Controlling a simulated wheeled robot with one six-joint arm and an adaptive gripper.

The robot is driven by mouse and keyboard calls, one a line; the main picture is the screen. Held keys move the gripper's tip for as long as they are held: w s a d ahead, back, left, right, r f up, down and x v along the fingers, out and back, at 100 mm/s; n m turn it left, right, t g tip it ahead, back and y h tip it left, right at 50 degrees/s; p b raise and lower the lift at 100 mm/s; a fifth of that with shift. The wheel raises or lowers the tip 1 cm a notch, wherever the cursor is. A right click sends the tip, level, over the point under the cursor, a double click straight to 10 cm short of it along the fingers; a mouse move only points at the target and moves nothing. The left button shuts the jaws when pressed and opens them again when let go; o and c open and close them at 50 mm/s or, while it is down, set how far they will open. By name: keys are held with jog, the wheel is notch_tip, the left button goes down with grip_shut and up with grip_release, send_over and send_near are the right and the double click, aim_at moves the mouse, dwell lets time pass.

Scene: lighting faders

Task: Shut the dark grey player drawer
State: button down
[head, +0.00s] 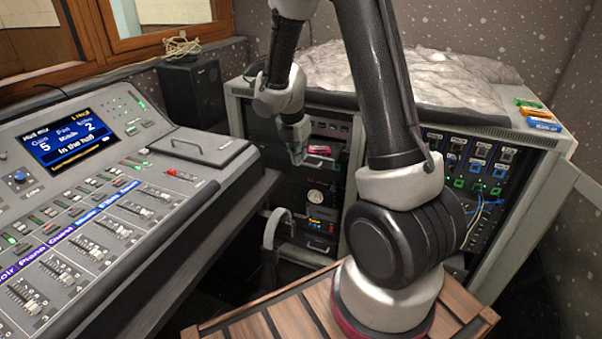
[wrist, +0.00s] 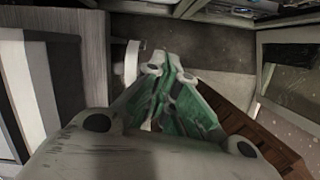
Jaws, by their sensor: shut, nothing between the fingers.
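My gripper (head: 298,158) hangs in front of the left bay of the grey equipment rack, pointing down, with its fingers together and empty. In the wrist view its closed fingers (wrist: 153,72) are over the dark floor. A dark drawer (head: 322,162) with a pink item (head: 319,150) on it appears to stick out of the rack just right of my fingertips. I take it for the player drawer. My gripper partly hides its left side, and I cannot tell whether they touch or how far out it is.
The mixing desk (head: 215,148) fills the left. A curved grey chair-like part (head: 271,235) stands below the gripper. A slatted wooden surface (head: 300,318) lies under my arm. The rack's right bay (head: 470,170) holds cables and coloured sockets. A black speaker (head: 192,92) stands behind.

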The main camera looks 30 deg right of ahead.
jog(key=w+d+f+n, duration=0.2)
jog(key=w+d+f, duration=0.2)
jog(key=f, duration=0.5)
jog(key=shift+w+d, duration=0.3)
jog(key=shift+w, duration=0.1)
dwell(0.4)
dwell(0.4)
